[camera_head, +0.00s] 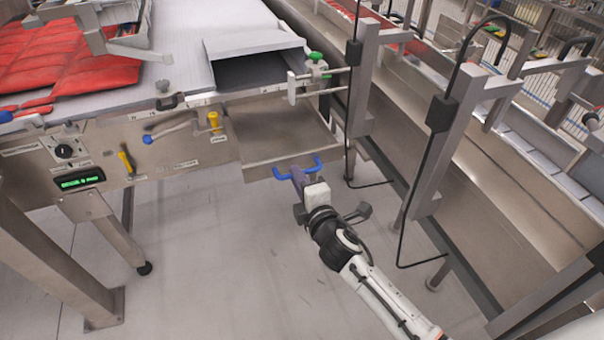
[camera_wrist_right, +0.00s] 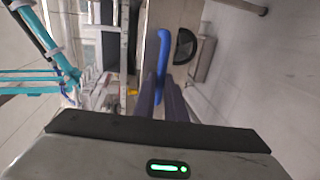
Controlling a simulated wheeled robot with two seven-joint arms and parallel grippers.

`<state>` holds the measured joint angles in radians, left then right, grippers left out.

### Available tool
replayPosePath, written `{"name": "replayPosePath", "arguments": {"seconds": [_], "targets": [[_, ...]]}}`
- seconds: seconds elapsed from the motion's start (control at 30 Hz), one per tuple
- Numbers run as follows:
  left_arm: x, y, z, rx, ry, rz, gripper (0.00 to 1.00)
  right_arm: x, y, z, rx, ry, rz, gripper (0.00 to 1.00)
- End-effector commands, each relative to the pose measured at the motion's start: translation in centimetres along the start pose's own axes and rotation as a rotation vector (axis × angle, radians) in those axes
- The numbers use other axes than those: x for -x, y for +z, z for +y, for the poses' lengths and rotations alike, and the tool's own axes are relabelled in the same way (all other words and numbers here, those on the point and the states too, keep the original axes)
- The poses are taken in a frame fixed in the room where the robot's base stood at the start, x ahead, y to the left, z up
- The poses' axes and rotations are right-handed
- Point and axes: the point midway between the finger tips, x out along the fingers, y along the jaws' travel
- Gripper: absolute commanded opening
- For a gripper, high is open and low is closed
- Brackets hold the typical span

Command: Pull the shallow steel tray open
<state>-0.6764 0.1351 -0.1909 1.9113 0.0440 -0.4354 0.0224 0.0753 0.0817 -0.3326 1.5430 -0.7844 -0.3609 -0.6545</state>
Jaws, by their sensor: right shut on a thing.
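The shallow steel tray (camera_head: 272,128) stands partly out from under the machine's table, its bare inside showing. A blue bar handle (camera_head: 318,167) is on its front wall. My right gripper (camera_head: 297,173) reaches up from the lower right and is shut on this handle. In the right wrist view the blue handle (camera_wrist_right: 163,45) runs up from between the two dark fingers (camera_wrist_right: 163,98); the exact grip spot is partly hidden by them. My left gripper is not in view.
Red padded material (camera_head: 75,62) lies on the table at the left. A green-topped valve (camera_head: 316,58) is right of the tray. Steel posts (camera_head: 440,150) and a long trough (camera_head: 520,190) line the right side. The floor (camera_head: 190,240) left of my arm is clear.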

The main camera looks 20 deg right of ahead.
Motion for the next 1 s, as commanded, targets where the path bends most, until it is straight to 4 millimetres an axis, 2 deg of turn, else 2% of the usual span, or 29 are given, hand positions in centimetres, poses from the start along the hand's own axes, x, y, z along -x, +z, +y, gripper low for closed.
{"name": "replayPosePath", "arguments": {"seconds": [0.23, 0.27, 0.33, 0.37, 0.63, 0.73, 0.87, 1.0], "targets": [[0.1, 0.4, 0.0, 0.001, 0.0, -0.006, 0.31, 0.0, 0.1, 0.0, 0.0, 0.001, -0.001, 0.0], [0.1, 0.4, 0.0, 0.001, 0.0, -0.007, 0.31, 0.0, 0.1, 0.0, 0.0, 0.001, -0.001, 0.16], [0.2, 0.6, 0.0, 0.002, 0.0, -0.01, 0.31, 0.0, 0.1, 0.0, 0.0, 0.001, -0.001, 0.28], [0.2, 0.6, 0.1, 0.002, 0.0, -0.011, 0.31, 0.0, 0.1, 0.0, 0.0, 0.001, -0.001, 0.29], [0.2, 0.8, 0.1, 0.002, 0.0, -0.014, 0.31, 0.1, 0.1, 0.0, 0.0, 0.0, -0.001, 0.29], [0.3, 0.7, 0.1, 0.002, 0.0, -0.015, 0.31, 0.8, 0.1, 0.0, 0.0, 0.0, 0.0, 0.29], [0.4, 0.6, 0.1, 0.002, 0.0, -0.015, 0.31, 2.9, 0.1, 0.0, 0.001, -0.001, 0.0, 0.29], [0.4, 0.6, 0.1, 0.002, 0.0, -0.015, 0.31, 5.8, 0.1, -0.1, 0.001, -0.002, 0.0, 0.29]]}}
